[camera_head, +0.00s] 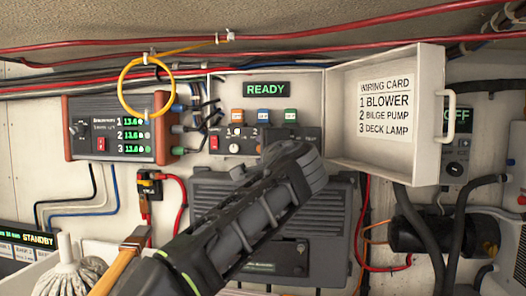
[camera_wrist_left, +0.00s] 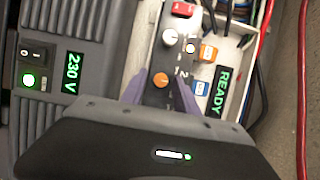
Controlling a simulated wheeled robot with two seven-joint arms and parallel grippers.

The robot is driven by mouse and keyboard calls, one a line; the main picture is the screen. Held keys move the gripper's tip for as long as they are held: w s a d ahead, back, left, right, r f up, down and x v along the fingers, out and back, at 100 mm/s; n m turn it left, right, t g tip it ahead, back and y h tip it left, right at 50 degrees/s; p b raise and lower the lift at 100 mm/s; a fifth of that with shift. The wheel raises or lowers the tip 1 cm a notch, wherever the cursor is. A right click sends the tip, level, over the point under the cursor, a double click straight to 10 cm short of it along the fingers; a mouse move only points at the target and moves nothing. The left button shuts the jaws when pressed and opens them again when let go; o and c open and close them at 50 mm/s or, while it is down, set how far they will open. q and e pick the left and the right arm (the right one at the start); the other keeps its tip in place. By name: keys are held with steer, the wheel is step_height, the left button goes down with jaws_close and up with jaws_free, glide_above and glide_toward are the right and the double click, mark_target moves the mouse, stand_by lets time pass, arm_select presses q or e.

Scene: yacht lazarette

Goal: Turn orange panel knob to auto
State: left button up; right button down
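In the left wrist view the orange knob (camera_wrist_left: 162,80) is on the dark panel strip, beside a white knob (camera_wrist_left: 169,38) and a red switch (camera_wrist_left: 183,9). My left gripper (camera_wrist_left: 162,97) has its two purple fingers apart, one on each side of the orange knob. I cannot tell whether they touch it. The knob's markings are too small to read. In the head view my left arm and gripper hide the panel's right part. My right gripper is out of view.
The box's open lid (camera_head: 387,115) carries a wiring card listing blower, bilge pump and deck lamp. A red-ended meter unit (camera_head: 118,128) is to the left. Below is a grey ribbed unit (camera_head: 330,230). Red cables (camera_head: 130,42) and a yellow loop (camera_head: 124,92) hang above.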

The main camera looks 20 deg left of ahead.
arm_select(q)
steer(key=shift+o, duration=0.2)
steer(key=shift+s+d, duration=0.1)
steer(key=b+v, duration=0.3)
steer(key=v, duration=0.4)
steer(key=shift+s+d, duration=0.15)
steer(key=shift+s, duration=0.1)
